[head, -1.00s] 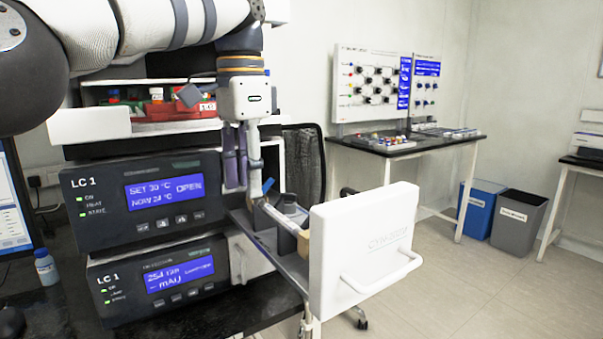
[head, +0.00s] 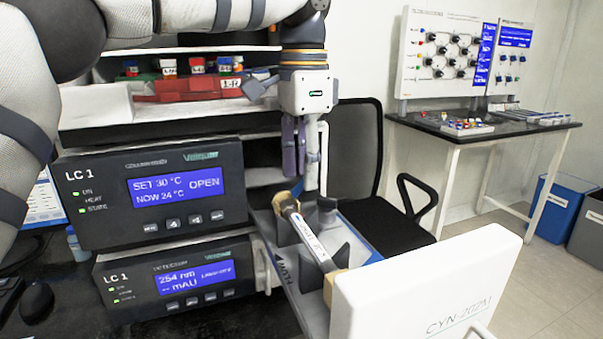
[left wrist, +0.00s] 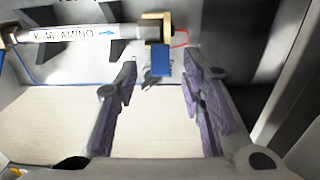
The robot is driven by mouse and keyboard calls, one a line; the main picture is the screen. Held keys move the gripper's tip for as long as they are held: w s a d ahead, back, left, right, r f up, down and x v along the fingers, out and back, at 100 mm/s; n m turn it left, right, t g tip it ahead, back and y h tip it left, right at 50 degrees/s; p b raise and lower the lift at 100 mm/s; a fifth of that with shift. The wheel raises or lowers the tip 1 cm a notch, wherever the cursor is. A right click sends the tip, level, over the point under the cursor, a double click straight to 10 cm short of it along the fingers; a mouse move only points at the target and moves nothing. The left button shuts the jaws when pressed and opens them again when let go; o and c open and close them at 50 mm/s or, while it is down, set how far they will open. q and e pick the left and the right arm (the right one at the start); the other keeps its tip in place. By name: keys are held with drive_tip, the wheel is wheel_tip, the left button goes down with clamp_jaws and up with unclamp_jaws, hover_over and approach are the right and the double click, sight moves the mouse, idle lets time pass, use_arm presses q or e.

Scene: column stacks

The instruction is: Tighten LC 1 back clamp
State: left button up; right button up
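The LC 1 column drawer (head: 290,285) is pulled out, its white front panel (head: 425,285) nearest me. A labelled white column (head: 312,236) lies along it between dark grey holders, with tan fittings at its ends; the back fitting (head: 285,203) is by the instrument. The left wrist view shows the column (left wrist: 75,34), a tan fitting (left wrist: 148,22) and a blue tab (left wrist: 161,62) below it. I cannot tell whether this tab is the back clamp's lever. My left gripper (head: 303,190) points down near the back fitting. Its purple fingers (left wrist: 160,100) are apart and empty. My right gripper is out of view.
Two stacked LC 1 units (head: 150,190) stand left of the drawer; the upper display reads OPEN. Red racks (head: 190,85) sit on a shelf above. A black chair (head: 360,150) is behind the drawer. A side table (head: 480,125) and bins (head: 555,205) are at right.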

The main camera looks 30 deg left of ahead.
use_arm(q)
drive_tip(key=shift+f, duration=1)
clamp_jaws()
drive_tip(key=shift+r, duration=0.1)
